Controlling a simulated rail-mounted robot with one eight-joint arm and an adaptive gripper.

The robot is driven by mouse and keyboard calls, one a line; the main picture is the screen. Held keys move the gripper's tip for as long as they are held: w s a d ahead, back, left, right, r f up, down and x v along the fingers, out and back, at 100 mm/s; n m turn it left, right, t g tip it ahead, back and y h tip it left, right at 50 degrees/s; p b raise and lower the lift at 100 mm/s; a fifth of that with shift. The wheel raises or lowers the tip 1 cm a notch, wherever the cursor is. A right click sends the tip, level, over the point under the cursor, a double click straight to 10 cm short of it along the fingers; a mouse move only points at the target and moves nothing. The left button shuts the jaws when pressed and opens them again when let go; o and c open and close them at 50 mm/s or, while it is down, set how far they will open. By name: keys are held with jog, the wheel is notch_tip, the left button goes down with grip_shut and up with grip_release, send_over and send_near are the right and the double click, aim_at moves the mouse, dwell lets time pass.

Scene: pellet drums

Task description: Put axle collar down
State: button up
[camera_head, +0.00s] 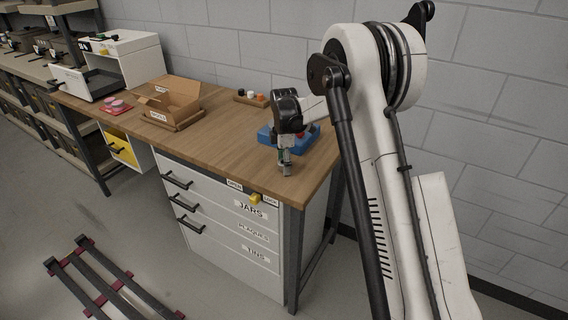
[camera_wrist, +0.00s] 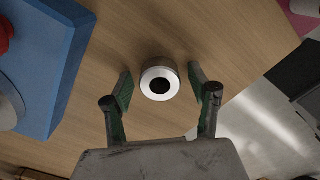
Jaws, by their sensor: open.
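The axle collar (camera_wrist: 160,82) is a short silver ring with a dark bore. In the wrist view it appears to rest on the wooden tabletop (camera_wrist: 235,35), bore facing the camera. My gripper (camera_head: 285,165) is low over the near right corner of the bench, pointing down. In the wrist view its green-padded fingers are open, one on each side of the collar, with a gap visible on both sides. In the head view I cannot make out the collar apart from the gripper.
A blue block or tray (camera_head: 265,136) lies just behind my gripper, close to it in the wrist view too (camera_wrist: 50,65). A small rack with pegs (camera_head: 250,98), an open cardboard box (camera_head: 170,100) and a white machine (camera_head: 125,60) stand farther off. The bench's front edge is near.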

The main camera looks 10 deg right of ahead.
notch_tip(320, 180, up, 12)
jog(key=s+r+m+t, duration=0.2)
jog(key=s+r+m, duration=0.2)
jog(key=s+r, duration=0.5)
jog(key=s+r+m+t, duration=0.1)
jog(key=s+r+m, duration=0.35)
jog(key=s, duration=0.65)
jog(key=s+f+m+t, duration=0.2)
jog(key=s+m, duration=0.3)
jog(key=s, duration=0.6)
jog(key=s+f+m+t, duration=0.2)
jog(key=s+f+m, duration=0.1)
jog(key=s, duration=0.8)
jog(key=shift+s+f+m, duration=0.25)
jog(key=shift+f+m, duration=0.05)
jog(key=shift+m, duration=0.55)
jog(key=shift+f+b, duration=0.75)
jog(key=shift+b, duration=0.15)
